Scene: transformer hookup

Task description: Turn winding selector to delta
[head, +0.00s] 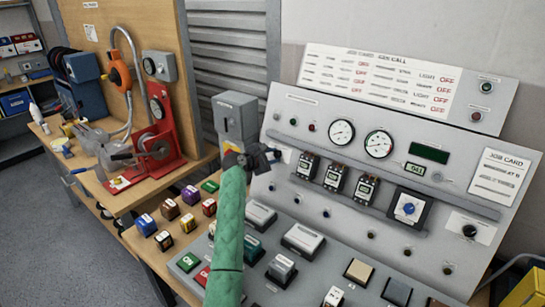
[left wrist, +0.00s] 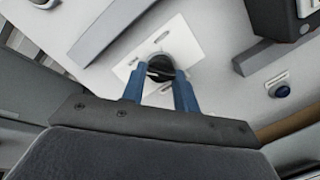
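In the left wrist view a round black knob (left wrist: 160,68) with a raised bar sits on a white plate (left wrist: 127,72). It looks like the winding selector, but no lettering is readable. My left gripper (left wrist: 160,75) has its two blue fingers on either side of this knob. I cannot tell whether they press on it or only flank it. In the head view my left gripper (head: 267,158) is at the left end of the sloped grey control panel (head: 300,122). It hides the knob there. My right gripper is out of view.
The panel carries dials (head: 379,144), several small meters (head: 334,177), a blue knob (head: 409,209) and a black knob (head: 469,231) at right. A red hand-crank machine (head: 160,140) stands on the bench at left. Several coloured blocks (head: 168,209) lie before the panel.

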